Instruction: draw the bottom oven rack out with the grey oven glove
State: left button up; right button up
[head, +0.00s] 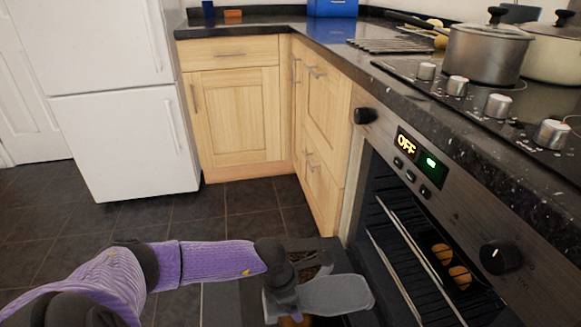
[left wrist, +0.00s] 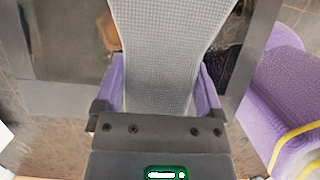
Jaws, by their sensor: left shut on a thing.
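The grey oven glove (head: 325,294) is a flat, textured pad held in my left gripper (head: 283,290), low in front of the oven (head: 440,200). In the left wrist view the glove (left wrist: 165,45) runs away from between the purple fingers of my left gripper (left wrist: 162,90), which is shut on it. The oven's front is open, and a wire rack (head: 392,250) with a bright front bar shows inside. A dark tray with round brown pieces (head: 442,254) sits in there. I cannot tell which rack is the bottom one. The glove appears apart from the racks. My right gripper is not in view.
The lowered oven door (left wrist: 50,95) seems to lie beneath the glove. A small brown thing (left wrist: 107,30) beside the glove is unclear. Pots (head: 485,55) stand on the hob above. A white fridge (head: 120,110) and wooden cupboards (head: 238,118) stand behind. The tiled floor between is clear.

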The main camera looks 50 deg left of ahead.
aim_at(354, 289)
pick_arm(q)
jog(key=w+d+b, duration=0.1)
jog(key=w+b, duration=0.1)
jog(key=w+d+f+b, duration=0.1)
jog(key=w+d+b, duration=0.1)
jog(key=w, duration=0.1)
jog(key=w+d+f+b, duration=0.1)
jog(key=w+d+b, duration=0.1)
jog(key=w, duration=0.1)
jog(key=shift+w+f, duration=0.15)
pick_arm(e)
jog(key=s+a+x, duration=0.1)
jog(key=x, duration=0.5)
pick_arm(q)
jog(key=w+d+b, duration=0.1)
jog(key=w, duration=0.1)
jog(key=w+d+b, duration=0.1)
jog(key=w+b, duration=0.1)
jog(key=shift+d+f+b, duration=0.15)
jog(key=shift+f+b, duration=0.05)
jog(key=shift+b, duration=0.1)
jog(key=b+x, duration=0.2)
jog(key=shift+f, duration=0.3)
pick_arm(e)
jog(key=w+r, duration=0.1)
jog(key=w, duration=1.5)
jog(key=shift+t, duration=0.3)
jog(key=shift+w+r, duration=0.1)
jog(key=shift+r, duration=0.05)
